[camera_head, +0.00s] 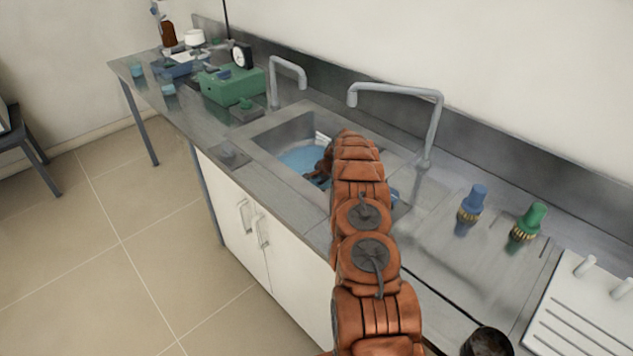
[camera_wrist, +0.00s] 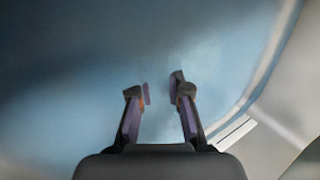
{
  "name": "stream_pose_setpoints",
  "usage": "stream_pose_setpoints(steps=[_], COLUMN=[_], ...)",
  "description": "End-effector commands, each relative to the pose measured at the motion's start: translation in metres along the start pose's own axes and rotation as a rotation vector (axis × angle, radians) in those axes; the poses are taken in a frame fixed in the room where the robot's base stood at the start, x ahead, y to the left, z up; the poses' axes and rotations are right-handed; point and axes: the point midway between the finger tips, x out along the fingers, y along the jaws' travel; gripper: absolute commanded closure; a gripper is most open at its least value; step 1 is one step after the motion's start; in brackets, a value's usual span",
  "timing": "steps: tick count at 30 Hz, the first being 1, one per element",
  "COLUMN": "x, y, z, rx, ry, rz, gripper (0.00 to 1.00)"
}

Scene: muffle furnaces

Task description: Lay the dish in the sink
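The sink (camera_head: 270,140) is a steel basin set in the counter. A light blue surface (camera_head: 298,158) shows inside it; I cannot tell whether this is the dish or another basin. In the wrist view, a broad blurred blue surface (camera_wrist: 70,70) with a curved rim at the right fills most of the picture. My gripper (camera_wrist: 160,92) is over this blue surface, its two fingers apart with nothing visible between them. In the head view my gripper (camera_head: 318,174) is low at the sink, partly hidden by my arm. No separate dish can be made out.
Two faucets (camera_head: 288,66) (camera_head: 428,110) stand behind the sink. A green box (camera_head: 232,88) is to its left. Blue (camera_head: 470,205) and green (camera_head: 528,222) fittings stand to the right, near a white rack (camera_head: 590,310). A white ribbed item (camera_head: 322,138) shows inside the sink.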

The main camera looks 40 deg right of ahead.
Motion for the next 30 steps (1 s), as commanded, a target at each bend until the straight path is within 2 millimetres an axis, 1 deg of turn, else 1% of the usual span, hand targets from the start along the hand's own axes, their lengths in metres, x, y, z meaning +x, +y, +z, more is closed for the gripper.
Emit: stream_pose_setpoints(steps=[5,11,17,26,30], x=[0.0,-0.007,-0.022,-0.051,-0.068], y=[0.0,-0.001,-0.001,0.0,-0.002], z=[0.0,0.0,0.0,-0.001,-0.001], rx=[0.0,0.0,0.0,0.001,-0.001], ry=[0.0,0.001,0.0,0.0,0.002], rz=[0.0,0.0,0.001,0.001,-0.003], gripper=[0.83,0.83,0.83,0.83,0.83])
